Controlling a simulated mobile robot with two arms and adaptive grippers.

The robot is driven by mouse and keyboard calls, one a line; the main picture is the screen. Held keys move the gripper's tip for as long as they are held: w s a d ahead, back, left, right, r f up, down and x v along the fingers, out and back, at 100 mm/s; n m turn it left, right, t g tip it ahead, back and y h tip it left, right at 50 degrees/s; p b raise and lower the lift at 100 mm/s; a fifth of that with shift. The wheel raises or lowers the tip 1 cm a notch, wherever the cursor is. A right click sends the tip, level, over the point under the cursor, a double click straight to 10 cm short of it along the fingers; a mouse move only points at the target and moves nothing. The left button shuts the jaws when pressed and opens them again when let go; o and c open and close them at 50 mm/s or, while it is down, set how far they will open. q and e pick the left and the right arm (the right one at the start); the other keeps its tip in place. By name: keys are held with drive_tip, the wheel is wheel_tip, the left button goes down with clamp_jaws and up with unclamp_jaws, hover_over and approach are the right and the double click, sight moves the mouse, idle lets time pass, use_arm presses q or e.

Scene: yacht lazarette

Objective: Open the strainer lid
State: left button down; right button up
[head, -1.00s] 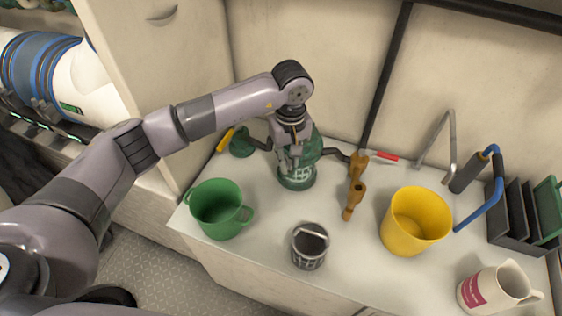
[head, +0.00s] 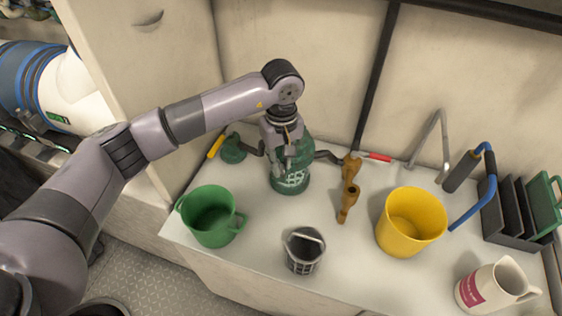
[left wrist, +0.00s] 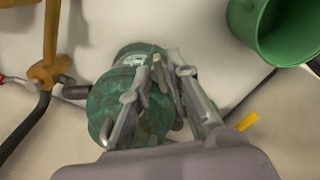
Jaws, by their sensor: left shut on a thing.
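The green strainer (head: 291,181) stands on the counter against the back wall, with pipe stubs at its sides and a pale lattice on its front. It also shows in the left wrist view (left wrist: 107,108). My left gripper (head: 281,160) reaches down over its top from the left. In the left wrist view its fingers (left wrist: 165,66) are closed around a small brownish part at the strainer's lid. The fingers and wrist hide much of the lid, and I cannot see whether it is raised. My right gripper is out of view.
A brown valve fitting (head: 348,190) is close by on the right. A white jug (head: 495,287) and dark rack (head: 512,218) are farther right.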

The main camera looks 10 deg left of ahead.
use_arm(q)
drive_tip(key=shift+w+r, duration=0.35)
drive_tip(key=shift+r, duration=0.2)
idle(0.4)
drive_tip(key=c, duration=1.8)
unclamp_jaws()
drive_tip(key=shift+s, duration=0.15)
drive_tip(key=shift+o, duration=1.4)
drive_tip(key=shift+f, duration=0.2)
drive_tip(key=shift+s+f, duration=0.1)
drive_tip(key=shift+s, duration=0.05)
